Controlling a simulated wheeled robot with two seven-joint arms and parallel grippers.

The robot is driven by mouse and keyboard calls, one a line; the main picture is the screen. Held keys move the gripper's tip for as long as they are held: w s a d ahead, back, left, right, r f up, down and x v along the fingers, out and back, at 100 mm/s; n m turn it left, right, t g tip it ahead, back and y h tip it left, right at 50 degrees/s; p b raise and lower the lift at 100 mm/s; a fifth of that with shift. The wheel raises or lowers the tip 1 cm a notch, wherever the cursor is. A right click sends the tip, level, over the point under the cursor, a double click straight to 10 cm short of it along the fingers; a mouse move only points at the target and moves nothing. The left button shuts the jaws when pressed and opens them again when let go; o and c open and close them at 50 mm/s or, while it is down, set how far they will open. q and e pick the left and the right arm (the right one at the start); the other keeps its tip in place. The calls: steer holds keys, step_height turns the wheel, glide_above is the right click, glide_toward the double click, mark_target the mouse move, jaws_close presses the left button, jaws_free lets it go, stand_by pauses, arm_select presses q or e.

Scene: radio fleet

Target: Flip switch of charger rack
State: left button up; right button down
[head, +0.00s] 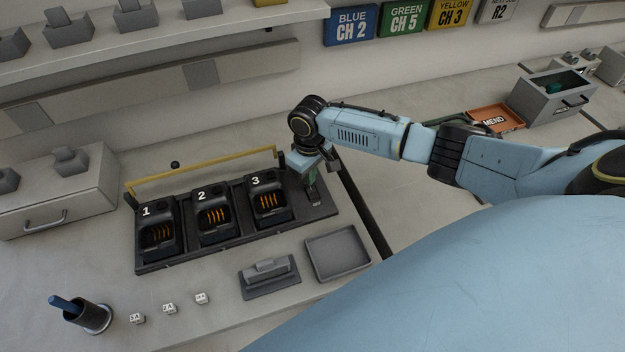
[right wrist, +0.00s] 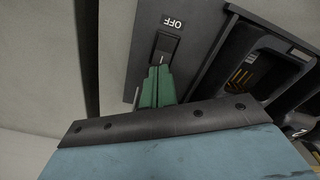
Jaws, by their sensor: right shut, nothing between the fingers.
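The charger rack (head: 190,262) is a dark base with three numbered bays and a yellow bar along its back. All three bays look empty, with orange contacts showing. Its switch is a black rocker (right wrist: 165,45) beside an OFF label (right wrist: 173,22), clear in the right wrist view. In the head view the switch is mostly hidden by my right gripper (head: 311,188), which points down at the rack's right end. My right gripper's green fingertips (right wrist: 157,84) are shut and empty, at the rocker's near end; I cannot tell whether they touch it. My left gripper is out of view.
A grey tray (head: 338,252) and a dark stand (head: 269,279) lie in front of the rack. A pen cup (head: 89,315) and small lettered cubes (head: 169,308) sit front left. A red MEND tray (head: 495,119) and grey bin (head: 550,97) stand back right.

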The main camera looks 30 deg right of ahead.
steer(key=shift+f+b, duration=0.4)
steer(key=shift+f, duration=0.4)
stand_by(0.4)
step_height(320, 180, up, 7)
steer(key=p, duration=0.8)
stand_by(0.4)
